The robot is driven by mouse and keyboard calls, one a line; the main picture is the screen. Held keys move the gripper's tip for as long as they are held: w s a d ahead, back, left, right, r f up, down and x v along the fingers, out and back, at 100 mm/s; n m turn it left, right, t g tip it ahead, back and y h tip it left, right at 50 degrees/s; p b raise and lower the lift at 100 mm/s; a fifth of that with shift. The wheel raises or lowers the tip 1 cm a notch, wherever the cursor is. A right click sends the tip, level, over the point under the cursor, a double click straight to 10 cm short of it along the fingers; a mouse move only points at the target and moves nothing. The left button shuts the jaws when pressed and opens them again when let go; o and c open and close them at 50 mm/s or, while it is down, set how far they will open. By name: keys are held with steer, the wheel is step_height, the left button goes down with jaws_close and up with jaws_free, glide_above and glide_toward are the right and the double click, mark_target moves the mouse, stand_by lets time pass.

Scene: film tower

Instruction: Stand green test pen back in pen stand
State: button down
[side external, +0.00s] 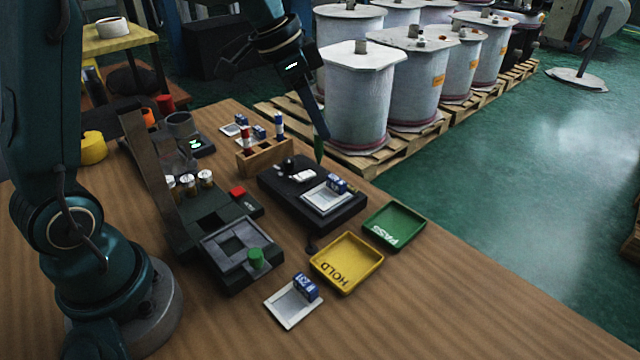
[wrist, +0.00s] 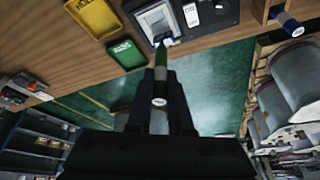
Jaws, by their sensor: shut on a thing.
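My gripper (side external: 315,128) is shut on the green test pen (side external: 320,153) and holds it in the air above the far right edge of the dark device. Its green end points down in the side view. In the wrist view the pen (wrist: 161,60) sits between the fingers of my gripper (wrist: 160,90). The wooden pen stand (side external: 268,160) is left of the pen and apart from it. A red-banded pen (side external: 246,138) and a blue-banded pen (side external: 279,126) stand in it.
The dark device (side external: 335,213) carries a white-framed plate and a blue box. A yellow HOLD tray (side external: 347,262) and a green PASS tray (side external: 396,226) lie in front of it. A grey fixture (side external: 240,248) stands left. Large white drums (side external: 358,100) stand behind the table. Table is clear at front right.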

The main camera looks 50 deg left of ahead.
steer(key=shift+w+a+r+n, duration=0.1)
steer(key=shift+w+a+n, duration=0.1)
steer(key=shift+n, duration=0.3)
steer(key=a+f+n+y, duration=0.3)
steer(key=a+n, duration=0.5)
steer(key=a, duration=1)
steer(key=shift+w+f, duration=0.2)
steer(key=shift+f, duration=0.5)
steer(key=shift+f, duration=0.25)
steer(key=shift+f, duration=0.7)
steer(key=shift+f, duration=0.35)
steer(key=shift+f, duration=0.65)
